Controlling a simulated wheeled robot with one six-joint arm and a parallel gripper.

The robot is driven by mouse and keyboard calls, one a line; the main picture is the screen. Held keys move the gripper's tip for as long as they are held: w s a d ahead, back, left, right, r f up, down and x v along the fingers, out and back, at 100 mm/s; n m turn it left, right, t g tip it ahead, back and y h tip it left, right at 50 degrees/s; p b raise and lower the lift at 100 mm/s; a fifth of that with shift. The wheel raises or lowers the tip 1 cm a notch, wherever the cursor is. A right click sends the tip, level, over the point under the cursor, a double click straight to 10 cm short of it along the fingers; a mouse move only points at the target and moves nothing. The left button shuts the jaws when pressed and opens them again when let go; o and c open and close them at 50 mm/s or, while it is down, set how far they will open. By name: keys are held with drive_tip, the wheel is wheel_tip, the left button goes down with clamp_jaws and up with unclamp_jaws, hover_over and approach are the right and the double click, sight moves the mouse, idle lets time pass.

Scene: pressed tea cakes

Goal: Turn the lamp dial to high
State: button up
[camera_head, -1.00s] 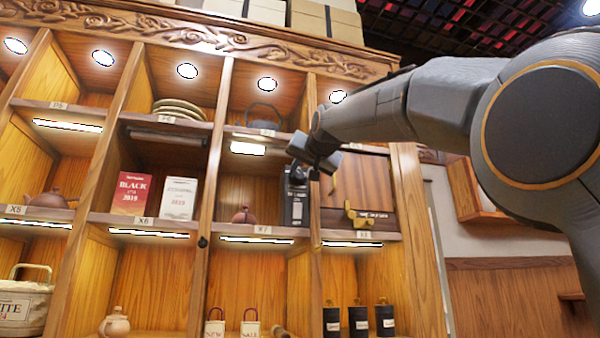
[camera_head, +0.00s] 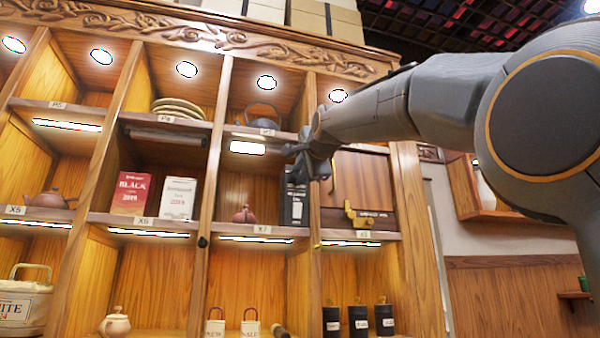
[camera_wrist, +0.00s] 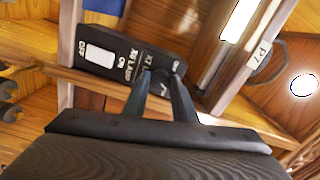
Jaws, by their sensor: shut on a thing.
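The lamp control is a black box (camera_head: 296,207) on the middle shelf, left of a brown wooden box. In the wrist view the black box (camera_wrist: 122,62) carries white lettering, including ON and OFF, and a white switch (camera_wrist: 100,55). The dial lies at its end by my fingertips and is mostly hidden by them; its setting cannot be read. My gripper (camera_wrist: 163,77) is shut on the dial, with both fingers close together. In the head view my gripper (camera_head: 298,172) is at the top of the black box.
The brown wooden box (camera_head: 362,180) with brass fittings stands close right of the control. A shelf divider (camera_head: 315,240) runs below. Several black canisters (camera_head: 358,318) stand lower down.

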drive_tip(key=m, duration=0.6)
drive_tip(key=shift+m, duration=0.3)
idle(0.4)
drive_tip(key=o, duration=0.8)
drive_tip(key=shift+c, duration=0.2)
drive_tip(key=b+v, duration=0.3)
drive_tip(key=v, duration=0.4)
drive_tip(key=shift+s, duration=0.4)
drive_tip(key=shift+d, duration=0.1)
